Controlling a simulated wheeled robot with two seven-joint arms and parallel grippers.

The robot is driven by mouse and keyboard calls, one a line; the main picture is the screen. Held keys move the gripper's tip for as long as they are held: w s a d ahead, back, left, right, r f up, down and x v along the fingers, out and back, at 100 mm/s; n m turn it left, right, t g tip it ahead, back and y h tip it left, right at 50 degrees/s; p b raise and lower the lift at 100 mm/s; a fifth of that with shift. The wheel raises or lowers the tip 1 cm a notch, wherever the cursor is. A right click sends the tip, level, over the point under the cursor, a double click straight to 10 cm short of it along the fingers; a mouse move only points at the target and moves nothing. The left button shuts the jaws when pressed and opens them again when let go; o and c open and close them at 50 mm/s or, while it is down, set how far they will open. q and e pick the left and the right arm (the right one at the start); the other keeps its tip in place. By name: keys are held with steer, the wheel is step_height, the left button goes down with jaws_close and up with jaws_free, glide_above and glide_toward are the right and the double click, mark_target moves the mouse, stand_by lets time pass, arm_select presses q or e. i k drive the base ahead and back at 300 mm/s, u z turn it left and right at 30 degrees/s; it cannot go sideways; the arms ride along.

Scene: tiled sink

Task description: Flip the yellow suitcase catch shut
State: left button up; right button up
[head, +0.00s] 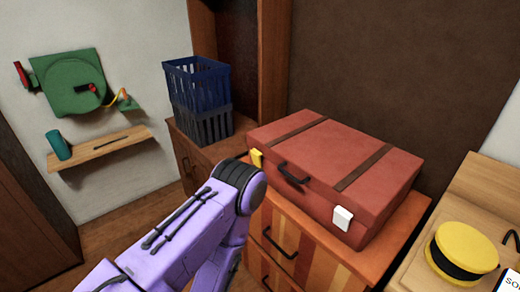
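A closed red-brown suitcase (330,165) with two dark straps lies flat on a striped wooden drawer cabinet (325,253). The yellow catch (256,157) is at the left end of its front side, left of the dark handle (293,174). A white catch (342,218) is at the right end of that side. The yellow catch is small here, and I cannot tell whether it is flipped up or down. My purple arm rises from the lower left and bends just below the yellow catch in the picture. Neither of my grippers is in view.
Stacked blue and dark baskets (198,97) stand on a brown cabinet left of the suitcase. A yellow and black round object (465,250) sits on a wooden surface at right. A small wall shelf (100,147) holds a teal cup (59,145).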

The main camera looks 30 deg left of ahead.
mark_target(256, 155)
steer(key=u, duration=1.1)
steer(key=k, duration=1.35)
steer(key=u, duration=0.8)
steer(key=i, duration=1.5)
steer(key=z, duration=0.6)
